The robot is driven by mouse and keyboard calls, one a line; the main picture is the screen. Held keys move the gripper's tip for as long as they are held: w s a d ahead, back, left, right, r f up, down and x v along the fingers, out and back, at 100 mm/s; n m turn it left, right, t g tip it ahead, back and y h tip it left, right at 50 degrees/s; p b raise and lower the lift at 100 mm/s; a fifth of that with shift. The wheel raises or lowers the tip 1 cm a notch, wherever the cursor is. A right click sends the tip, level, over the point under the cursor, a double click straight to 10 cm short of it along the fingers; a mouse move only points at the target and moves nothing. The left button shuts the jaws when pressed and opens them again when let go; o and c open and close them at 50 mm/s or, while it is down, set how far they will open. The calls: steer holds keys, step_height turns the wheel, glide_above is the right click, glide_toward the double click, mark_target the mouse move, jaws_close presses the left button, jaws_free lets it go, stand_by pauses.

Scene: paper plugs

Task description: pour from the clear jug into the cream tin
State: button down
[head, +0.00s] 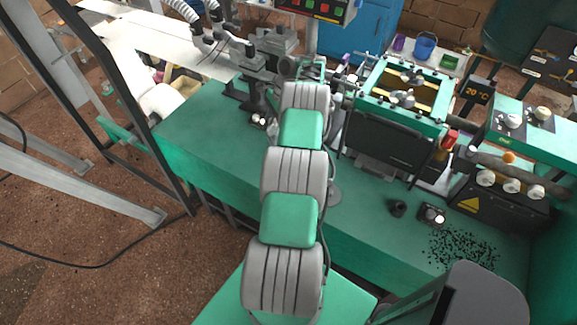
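I cannot make out the clear jug or the cream tin in the head view. My grey and green arm rises from the bottom middle and reaches away over the green bench. Its far end, with my gripper (312,70), is small and lost among machine parts at the back of the bench. I cannot tell whether the gripper is open or shut, or whether it holds anything.
The green bench (200,140) is clear at its left. A green-framed machine (398,128) stands right of my arm. A small dark cup (398,208) and scattered black bits (462,250) lie nearer. A blue bucket (426,46) stands behind.

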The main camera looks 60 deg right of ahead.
steer(key=shift+r, duration=2.1)
